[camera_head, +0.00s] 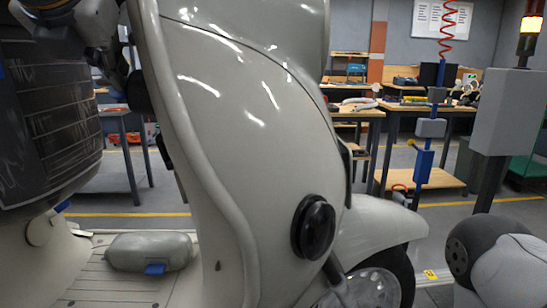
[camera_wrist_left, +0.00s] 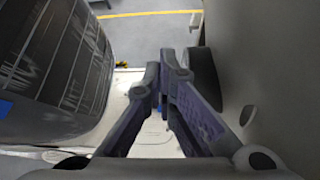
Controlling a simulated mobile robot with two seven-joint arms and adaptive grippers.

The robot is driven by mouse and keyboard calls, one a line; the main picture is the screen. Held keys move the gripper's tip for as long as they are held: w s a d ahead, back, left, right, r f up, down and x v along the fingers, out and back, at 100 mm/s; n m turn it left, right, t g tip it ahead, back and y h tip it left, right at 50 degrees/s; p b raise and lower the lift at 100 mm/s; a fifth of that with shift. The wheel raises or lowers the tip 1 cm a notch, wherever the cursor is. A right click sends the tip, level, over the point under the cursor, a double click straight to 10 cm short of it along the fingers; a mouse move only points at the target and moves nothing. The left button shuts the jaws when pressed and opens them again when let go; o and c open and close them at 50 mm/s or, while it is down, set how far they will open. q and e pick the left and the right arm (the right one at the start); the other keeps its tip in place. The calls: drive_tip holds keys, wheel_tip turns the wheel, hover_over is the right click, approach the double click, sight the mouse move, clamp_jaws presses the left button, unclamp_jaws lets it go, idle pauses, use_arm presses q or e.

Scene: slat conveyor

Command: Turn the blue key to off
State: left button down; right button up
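I cannot make out the blue key in either view. The pale grey scooter's front shield (camera_head: 250,120) fills the middle of the head view, and its inner side is largely hidden there. My left gripper (camera_head: 138,92) is on the inner side of the shield, partly hidden by its edge. In the left wrist view my left gripper (camera_wrist_left: 161,76) has its fingers together with nothing visible between them. The shield (camera_wrist_left: 260,60) stands close on the right there. My right gripper is not in view.
A grey pouch (camera_head: 148,251) with a blue tab (camera_head: 155,269) lies on the footboard. A grey box on a post (camera_head: 505,110) stands right. Workbenches (camera_head: 430,108) are behind.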

use_arm(q)
drive_tip(key=shift+w+a+f, duration=0.1)
drive_tip(key=shift+w+f, duration=0.15)
drive_tip(key=shift+f, duration=0.65)
idle(1.1)
drive_tip(key=v, duration=0.9)
drive_tip(key=shift+r, duration=0.45)
drive_tip(key=shift+w, duration=0.15)
